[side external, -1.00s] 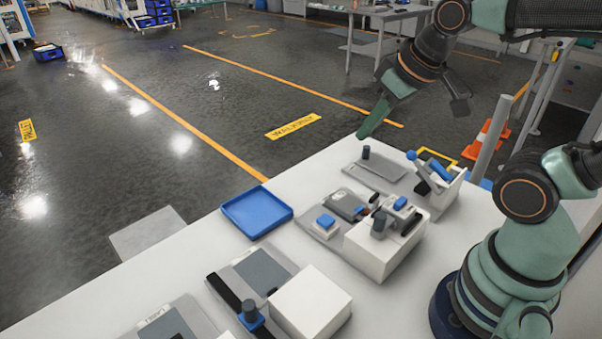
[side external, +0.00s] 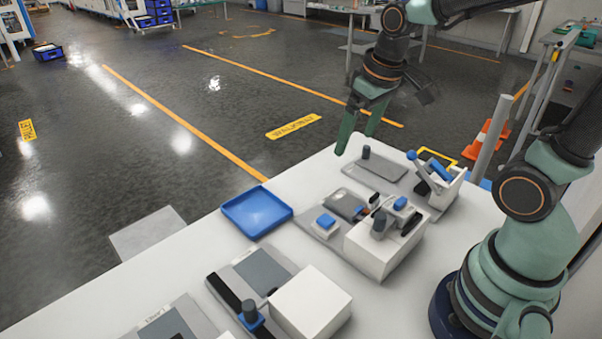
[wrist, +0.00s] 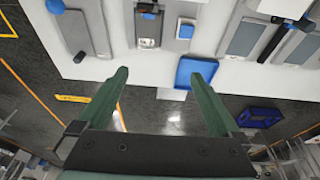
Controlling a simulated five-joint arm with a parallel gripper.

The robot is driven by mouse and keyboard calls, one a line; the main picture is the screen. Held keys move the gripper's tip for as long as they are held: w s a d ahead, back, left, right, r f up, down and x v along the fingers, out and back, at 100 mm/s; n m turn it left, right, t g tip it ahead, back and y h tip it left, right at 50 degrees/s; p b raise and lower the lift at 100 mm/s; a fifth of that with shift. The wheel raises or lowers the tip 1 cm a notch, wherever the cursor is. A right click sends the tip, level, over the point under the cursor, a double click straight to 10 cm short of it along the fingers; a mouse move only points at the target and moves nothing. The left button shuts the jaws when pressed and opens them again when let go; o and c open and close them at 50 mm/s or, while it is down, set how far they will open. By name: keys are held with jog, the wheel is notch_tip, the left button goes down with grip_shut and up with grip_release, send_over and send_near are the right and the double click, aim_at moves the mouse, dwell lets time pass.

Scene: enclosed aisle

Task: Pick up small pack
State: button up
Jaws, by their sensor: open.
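My gripper (side external: 357,144) is open and empty above the far edge of the white table, its two green fingers pointing down. In the wrist view my gripper (wrist: 154,76) shows its fingers wide apart with nothing between them. I cannot say for certain which item is the small pack.
An empty blue tray (side external: 257,212) sits near the table's far edge; it also shows in the wrist view (wrist: 196,73). A white box fixture (side external: 380,250), a blue-handled lever fixture (side external: 437,180) and another white block (side external: 310,303) stand on the table. An orange cone (side external: 487,145) stands behind.

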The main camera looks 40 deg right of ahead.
jog(key=w+d+f+g, duration=0.3)
jog(key=f, duration=0.5)
send_over(347, 202)
notch_tip(347, 202, down, 6)
jog(key=shift+a+f, duration=0.1)
jog(key=shift+a, duration=0.05)
jog(key=shift+d+f, duration=0.2)
jog(key=shift+f, duration=2.55)
grip_shut()
jog(key=shift+r, duration=0.1)
